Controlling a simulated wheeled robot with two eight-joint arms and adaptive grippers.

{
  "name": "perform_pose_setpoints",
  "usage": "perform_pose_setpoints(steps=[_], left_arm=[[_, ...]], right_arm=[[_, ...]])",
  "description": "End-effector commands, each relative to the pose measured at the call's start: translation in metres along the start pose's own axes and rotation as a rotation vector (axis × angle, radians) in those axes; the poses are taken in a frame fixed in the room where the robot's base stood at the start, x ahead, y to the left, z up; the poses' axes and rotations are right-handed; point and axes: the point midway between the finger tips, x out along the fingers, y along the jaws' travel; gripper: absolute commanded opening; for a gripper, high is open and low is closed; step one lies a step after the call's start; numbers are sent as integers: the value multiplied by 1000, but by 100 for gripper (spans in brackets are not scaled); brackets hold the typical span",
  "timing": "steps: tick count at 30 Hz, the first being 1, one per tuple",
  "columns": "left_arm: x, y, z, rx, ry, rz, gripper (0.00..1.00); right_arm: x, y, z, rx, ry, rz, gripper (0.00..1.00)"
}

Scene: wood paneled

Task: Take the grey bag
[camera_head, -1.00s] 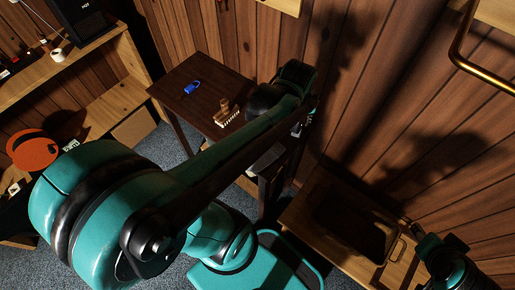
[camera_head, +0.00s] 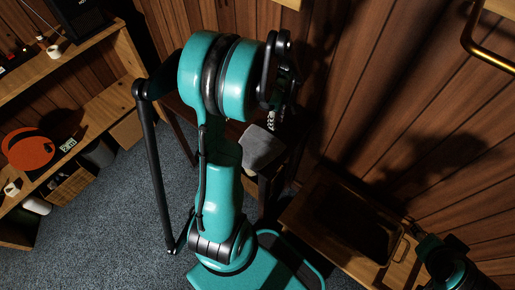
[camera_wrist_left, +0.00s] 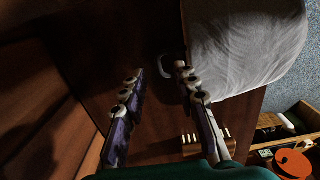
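The grey bag (camera_wrist_left: 250,45) is a pale, wrinkled, rounded shape at the top right of the left wrist view. It rests on or against a dark wooden surface. In the head view a grey patch that looks like it (camera_head: 262,148) shows beside my left arm. My left gripper (camera_wrist_left: 158,72) is open, with its two fingers apart and nothing gripped. The right finger is close to the bag's left edge; I cannot tell if they touch. A small pale loop (camera_wrist_left: 167,65) lies near the fingertips.
A wooden block with pale pegs (camera_wrist_left: 205,142) lies beside the right finger. Wooden shelves (camera_head: 75,68) stand at left, with an orange disc (camera_head: 28,150). A wooden piece with a dark recess (camera_head: 290,215) is at lower right. Carpet (camera_head: 110,225) is clear at lower left.

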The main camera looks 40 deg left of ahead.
Motion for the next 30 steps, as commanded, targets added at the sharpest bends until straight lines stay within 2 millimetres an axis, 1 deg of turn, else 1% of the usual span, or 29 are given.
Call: perform_pose_setpoints(steps=[1, 3, 7, 13, 14, 15, 17, 30], left_arm=[[13, 1, 0, 1, 0, 0, 30], [24, 2, 0, 1, 0, 0, 30], [37, 1, 0, 1, 0, 1, 30], [36, 1, 0, 1, 0, 1, 30], [36, 1, 0, 1, 0, 1, 25], [36, 1, 0, 1, 0, 1, 14], [36, 1, 0, 1, 0, 1, 0], [34, 1, 0, 1, 0, 1, 0]], right_arm=[[7, 0, 5, 0, 0, 0, 40], [12, 0, 9, 0, 0, 0, 40], [16, 0, 12, 0, 0, 0, 40], [15, 0, 10, 0, 0, 0, 40], [15, 0, 10, 0, 0, 0, 40], [15, 0, 10, 0, 0, 0, 40], [15, 0, 10, 0, 0, 0, 40], [14, 0, 10, 0, 0, 0, 40]])
